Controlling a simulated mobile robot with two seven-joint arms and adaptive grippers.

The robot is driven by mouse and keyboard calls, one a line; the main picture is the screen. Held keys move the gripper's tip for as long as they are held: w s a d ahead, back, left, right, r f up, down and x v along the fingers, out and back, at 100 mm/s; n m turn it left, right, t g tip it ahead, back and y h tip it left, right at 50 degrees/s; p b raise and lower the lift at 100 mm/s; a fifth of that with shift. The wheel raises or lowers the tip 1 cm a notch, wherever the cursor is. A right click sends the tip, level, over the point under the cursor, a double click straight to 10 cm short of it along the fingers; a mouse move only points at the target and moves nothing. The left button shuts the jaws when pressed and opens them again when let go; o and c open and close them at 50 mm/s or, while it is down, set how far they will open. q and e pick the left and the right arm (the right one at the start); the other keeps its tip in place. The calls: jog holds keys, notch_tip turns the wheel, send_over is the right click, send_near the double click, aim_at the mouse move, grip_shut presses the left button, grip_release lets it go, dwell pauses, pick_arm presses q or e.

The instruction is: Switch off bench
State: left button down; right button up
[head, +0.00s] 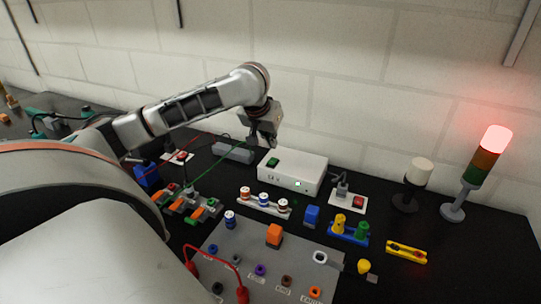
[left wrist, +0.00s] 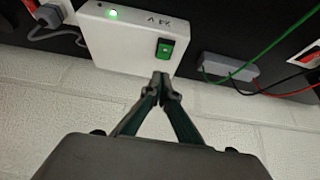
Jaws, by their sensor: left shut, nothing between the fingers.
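A white power box (head: 300,178) stands at the back of the black bench and fills the top of the left wrist view (left wrist: 125,40). It has a green rocker switch (head: 272,162), seen larger in the left wrist view (left wrist: 165,49), and a lit green lamp (left wrist: 112,13). My left gripper (head: 268,143) is shut and empty above and behind the box, near the switch. In the left wrist view its tips (left wrist: 161,79) are close to the switch; contact cannot be told. The signal tower (head: 484,165) glows red on top. My right gripper is not in view.
A grey block (head: 234,152) with cables lies left of the box. Small red switches stand on both sides, one at the right (head: 358,202). A grey panel (head: 265,262) with coloured sockets is in front. A white-topped lamp (head: 418,172) stands right. A brick wall closes the back.

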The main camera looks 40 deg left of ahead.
aim_at(273, 161)
pick_arm(q)
jog(key=shift+s+d+f, duration=0.1)
jog(key=shift+s+f, duration=0.05)
jog(key=shift+f, duration=1.05)
jog(key=shift+s+f, duration=0.15)
jog(key=shift+f, duration=1)
